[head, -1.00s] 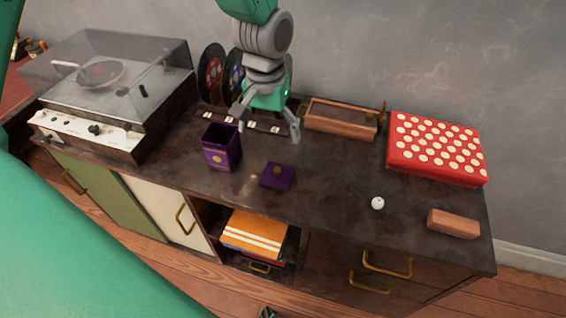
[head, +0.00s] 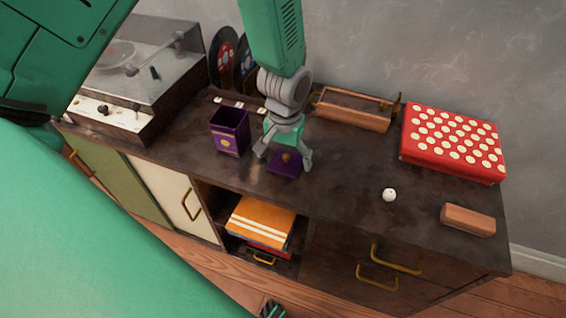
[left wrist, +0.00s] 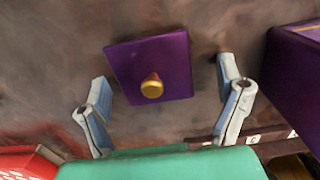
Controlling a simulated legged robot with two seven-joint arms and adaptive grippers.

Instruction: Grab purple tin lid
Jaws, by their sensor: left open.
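The purple tin lid (head: 286,164) is a flat square with a small gold knob, lying on the dark cabinet top. In the left wrist view the lid (left wrist: 172,72) lies between and slightly beyond the spread fingers. My left gripper (head: 283,158) is open and empty, above the lid with its fingers pointing down at either side. It also shows in the left wrist view (left wrist: 165,95). The open purple tin (head: 229,140) stands upright to the left of the lid.
A record player (head: 140,75) stands at the left and records (head: 221,60) lean behind. A wooden rack (head: 352,115), a red dotted box (head: 453,140), a small white ball (head: 389,195) and a wooden block (head: 468,219) are to the right. The front middle top is clear.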

